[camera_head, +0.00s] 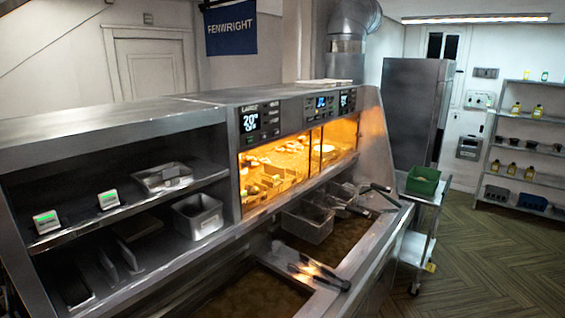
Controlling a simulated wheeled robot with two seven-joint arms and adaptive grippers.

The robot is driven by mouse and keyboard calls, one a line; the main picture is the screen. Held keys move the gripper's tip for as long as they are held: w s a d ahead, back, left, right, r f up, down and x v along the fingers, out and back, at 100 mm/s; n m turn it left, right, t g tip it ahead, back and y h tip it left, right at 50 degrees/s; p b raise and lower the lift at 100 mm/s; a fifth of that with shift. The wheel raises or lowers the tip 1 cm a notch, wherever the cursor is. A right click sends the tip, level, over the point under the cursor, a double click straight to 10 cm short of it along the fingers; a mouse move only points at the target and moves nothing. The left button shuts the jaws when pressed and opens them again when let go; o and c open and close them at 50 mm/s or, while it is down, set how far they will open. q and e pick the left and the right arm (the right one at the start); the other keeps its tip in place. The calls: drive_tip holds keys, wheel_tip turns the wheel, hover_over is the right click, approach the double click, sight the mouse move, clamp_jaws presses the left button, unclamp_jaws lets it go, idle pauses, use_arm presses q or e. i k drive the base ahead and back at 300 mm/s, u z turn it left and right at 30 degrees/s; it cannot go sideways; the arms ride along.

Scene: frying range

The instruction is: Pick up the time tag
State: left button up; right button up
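Two small white tags with lit green displays stand on the upper shelf of the steel cabinet at the left. One tag (46,222) is near the shelf's left end, close to its front edge. The other tag (108,200) stands a little to its right. They look like time tags, but their text is too small to read. Neither of my grippers is in view.
A shallow metal tray (163,177) shares the tags' shelf. A metal pan (198,215) sits below. A lit warming bay (280,170) is to the right, with a fryer basket (307,222) and dark-handled tools (318,276) in front. A green bin (422,181) stands on a cart.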

sight(48, 221)
drive_tip(key=u, duration=1.45)
